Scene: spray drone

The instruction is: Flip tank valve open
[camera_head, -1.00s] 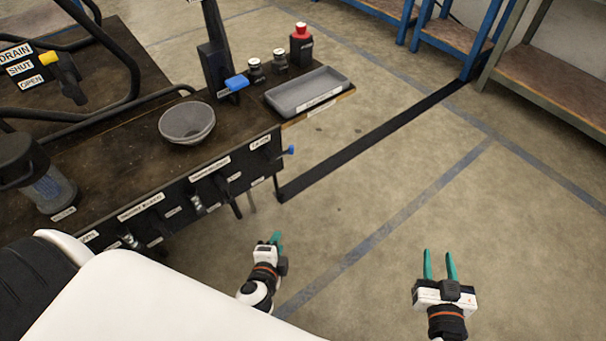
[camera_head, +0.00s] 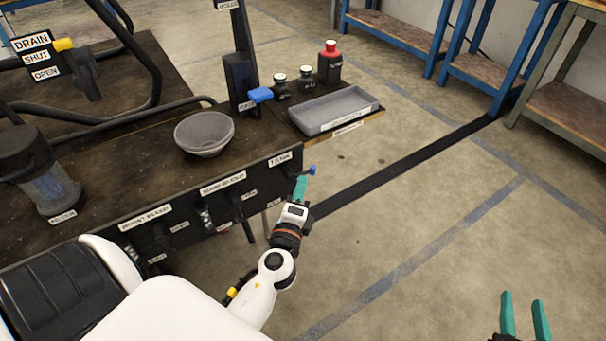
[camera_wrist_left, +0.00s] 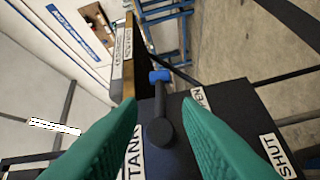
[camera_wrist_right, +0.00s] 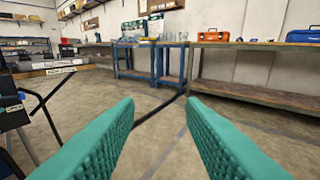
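The tank valve is a black lever (camera_wrist_left: 163,105) with a blue tip on the dark panel, beside the labels TANK, OPEN (camera_wrist_left: 198,97) and SHUT (camera_wrist_left: 278,155). In the left wrist view it points up the picture from its round hub. In the head view its blue tip (camera_head: 311,170) shows at the panel's right end, below the TANK label. My left gripper (camera_head: 300,186) is at this end of the panel. Its green fingers are apart, with the lever in the gap between them in the picture; I see no contact. My right gripper (camera_head: 524,312) is open and empty over the floor.
A blue-tipped handle (camera_head: 260,94) sits on a black post. Other levers line the panel front.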

